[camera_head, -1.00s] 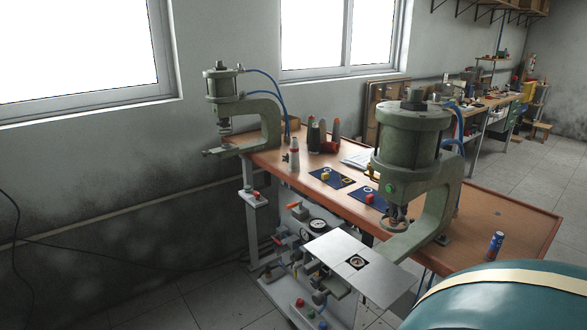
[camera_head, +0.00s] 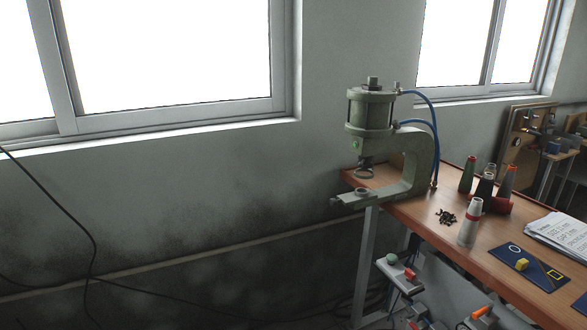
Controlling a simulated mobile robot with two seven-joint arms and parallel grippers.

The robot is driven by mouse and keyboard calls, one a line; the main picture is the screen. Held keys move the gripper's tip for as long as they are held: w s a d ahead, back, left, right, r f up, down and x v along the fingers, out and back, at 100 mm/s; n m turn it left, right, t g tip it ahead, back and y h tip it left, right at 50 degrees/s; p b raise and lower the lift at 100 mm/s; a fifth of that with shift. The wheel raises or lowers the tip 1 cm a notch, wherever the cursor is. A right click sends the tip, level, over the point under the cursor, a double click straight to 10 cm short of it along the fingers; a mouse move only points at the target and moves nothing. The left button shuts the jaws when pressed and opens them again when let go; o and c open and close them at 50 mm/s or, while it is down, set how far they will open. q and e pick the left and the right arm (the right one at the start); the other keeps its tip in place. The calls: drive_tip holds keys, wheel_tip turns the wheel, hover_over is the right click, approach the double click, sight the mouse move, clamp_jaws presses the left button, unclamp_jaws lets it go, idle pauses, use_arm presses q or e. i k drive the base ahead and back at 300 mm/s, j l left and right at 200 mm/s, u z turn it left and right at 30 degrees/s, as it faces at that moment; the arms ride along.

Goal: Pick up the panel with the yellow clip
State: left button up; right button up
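A dark blue panel (camera_head: 540,282) lies flat on the wooden bench top at the lower right. A yellow clip (camera_head: 521,265) sits on it, with a white ring mark and a yellow square outline on its surface. A thin brown line or rod crosses its right part. A corner of another dark blue panel (camera_head: 581,305) shows at the right edge; the rest is cut off. Neither of my grippers is in view.
A green pneumatic press (camera_head: 407,165) stands at the bench's left end. Valves hang below the bench's front edge.

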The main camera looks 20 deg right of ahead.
sight(548, 279)
drive_tip(key=i+z, duration=0.45)
drive_tip(key=i+j+z, duration=0.15)
drive_tip(key=z, duration=0.3)
drive_tip(key=i+j+z, duration=0.25)
drive_tip(key=z, duration=0.2)
drive_tip(key=i, duration=0.1)
